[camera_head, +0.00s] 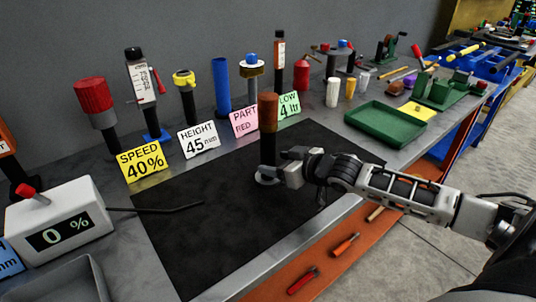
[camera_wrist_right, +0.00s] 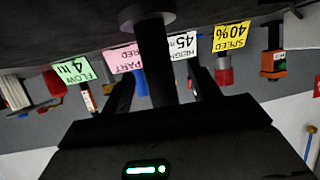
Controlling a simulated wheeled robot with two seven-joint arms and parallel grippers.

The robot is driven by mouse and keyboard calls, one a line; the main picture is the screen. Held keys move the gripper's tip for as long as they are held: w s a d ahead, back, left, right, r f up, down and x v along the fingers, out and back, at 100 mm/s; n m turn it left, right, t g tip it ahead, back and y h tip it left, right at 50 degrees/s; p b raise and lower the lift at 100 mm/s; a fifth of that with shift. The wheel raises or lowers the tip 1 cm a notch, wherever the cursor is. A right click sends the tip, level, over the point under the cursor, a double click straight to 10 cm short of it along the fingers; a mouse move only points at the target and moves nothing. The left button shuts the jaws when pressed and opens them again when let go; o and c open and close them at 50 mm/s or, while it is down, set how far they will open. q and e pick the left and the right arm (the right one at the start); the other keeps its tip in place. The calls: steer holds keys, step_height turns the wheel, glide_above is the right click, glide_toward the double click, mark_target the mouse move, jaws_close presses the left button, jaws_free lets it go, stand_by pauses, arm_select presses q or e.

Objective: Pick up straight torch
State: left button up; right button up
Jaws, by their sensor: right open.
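An upright tool with a brown top and a black shaft (camera_head: 268,112) stands on a small pale round foot on the dark mat; it looks like the straight torch, though I cannot be sure. My right gripper (camera_head: 280,172) is low beside the shaft, reaching in from the right. In the right wrist view, which is upside down, the dark shaft (camera_wrist_right: 156,55) lies between the two open fingers of my right gripper (camera_wrist_right: 163,88). I cannot tell whether either finger touches it. My left gripper is not in view.
Behind the mat (camera_head: 185,245) stand sign cards such as the yellow speed card (camera_head: 142,163), with several upright devices. A white box reading 0 % (camera_head: 62,222) is at left, its thin black bent rod (camera_head: 170,210) over the mat. A green tray (camera_head: 386,125) is at right.

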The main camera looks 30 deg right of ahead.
mark_target(273, 162)
steer(key=shift+f+x, duration=0.2)
steer(key=shift+x, duration=0.95)
steer(key=shift+f+x, duration=0.25)
steer(key=shift+x, duration=0.95)
steer(key=shift+s+d, duration=0.15)
steer(key=shift+d, duration=0.05)
steer(key=c, duration=1.3)
steer(key=shift+r, duration=0.2)
jaws_close()
